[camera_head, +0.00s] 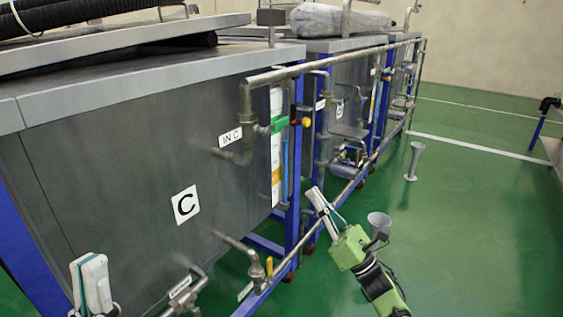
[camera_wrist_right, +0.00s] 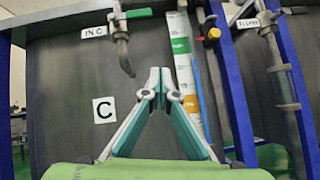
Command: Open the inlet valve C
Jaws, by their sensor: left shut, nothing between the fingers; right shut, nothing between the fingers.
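The "IN C" label (camera_head: 231,137) is on the dark front of tank C, and it also shows in the right wrist view (camera_wrist_right: 94,32). Beside it, a bronze pipe fitting (camera_head: 245,145) comes down from the top rail and bends toward the panel; the right wrist view shows it too (camera_wrist_right: 121,45). My left gripper (camera_head: 91,262) is shut and empty at the lower left.
A "C" sign (camera_head: 185,204) marks the tank. A yellow knob (camera_head: 305,122) sits on a blue post right of the fitting. A lower pipe with a brass valve (camera_head: 257,268) juts out below. Long metal rails run along the tanks. Green floor (camera_head: 480,220) is open to the right.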

